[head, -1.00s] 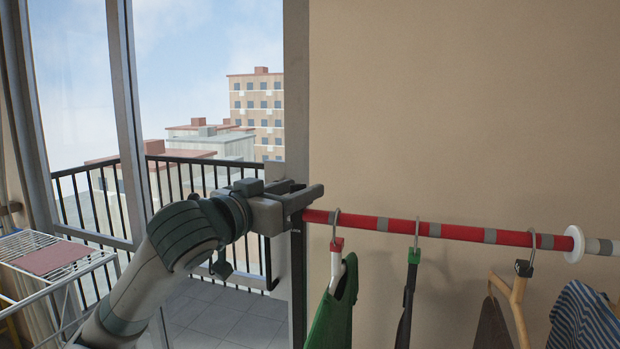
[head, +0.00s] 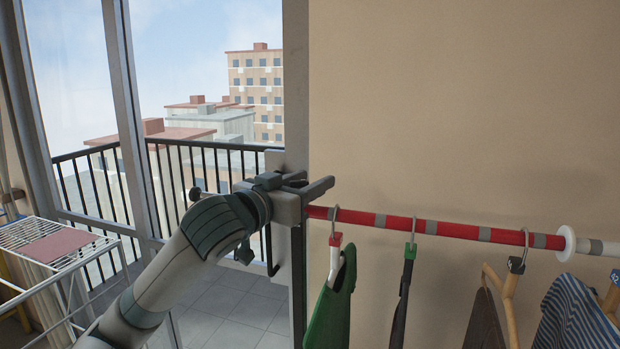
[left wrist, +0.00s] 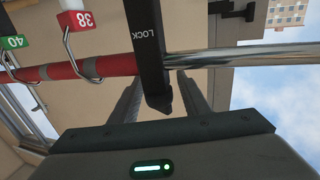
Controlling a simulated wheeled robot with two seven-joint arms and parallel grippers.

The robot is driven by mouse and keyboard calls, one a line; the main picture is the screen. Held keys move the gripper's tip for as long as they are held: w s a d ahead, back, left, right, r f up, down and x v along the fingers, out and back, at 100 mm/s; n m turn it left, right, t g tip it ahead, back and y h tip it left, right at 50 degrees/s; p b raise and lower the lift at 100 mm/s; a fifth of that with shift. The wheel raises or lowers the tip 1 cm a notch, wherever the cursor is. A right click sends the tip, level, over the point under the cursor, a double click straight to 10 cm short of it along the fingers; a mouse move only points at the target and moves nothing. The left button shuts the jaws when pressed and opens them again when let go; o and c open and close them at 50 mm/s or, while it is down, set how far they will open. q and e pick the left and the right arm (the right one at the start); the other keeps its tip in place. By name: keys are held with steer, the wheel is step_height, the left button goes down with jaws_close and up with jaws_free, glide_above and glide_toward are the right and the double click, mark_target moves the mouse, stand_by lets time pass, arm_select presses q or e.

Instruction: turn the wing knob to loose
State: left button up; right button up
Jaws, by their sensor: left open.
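My left gripper (head: 310,185) is at the left end of the red rod (head: 395,223), with its jaws open. In the left wrist view, where the picture is upside down, the two fingers (left wrist: 160,98) stand on either side of a black post (left wrist: 145,45) marked LOCK. The dark tip of the post (left wrist: 158,102) lies between the fingers, with a gap on each side. I cannot make out the wing knob as a separate shape; it may be this dark tip. In the head view the lower post (head: 298,280) shows below the gripper. My right gripper is not in view.
Several garments on hangers, including a green one (head: 332,305) and a striped one (head: 575,320), hang from the rod. A white disc (head: 566,244) sits toward its right end. A drying rack (head: 45,240) stands at left. Glass doors and a balcony railing (head: 200,165) are behind my arm.

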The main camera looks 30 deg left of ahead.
arm_select(q)
steer(key=shift+c, duration=0.6)
steer(key=c, duration=0.9)
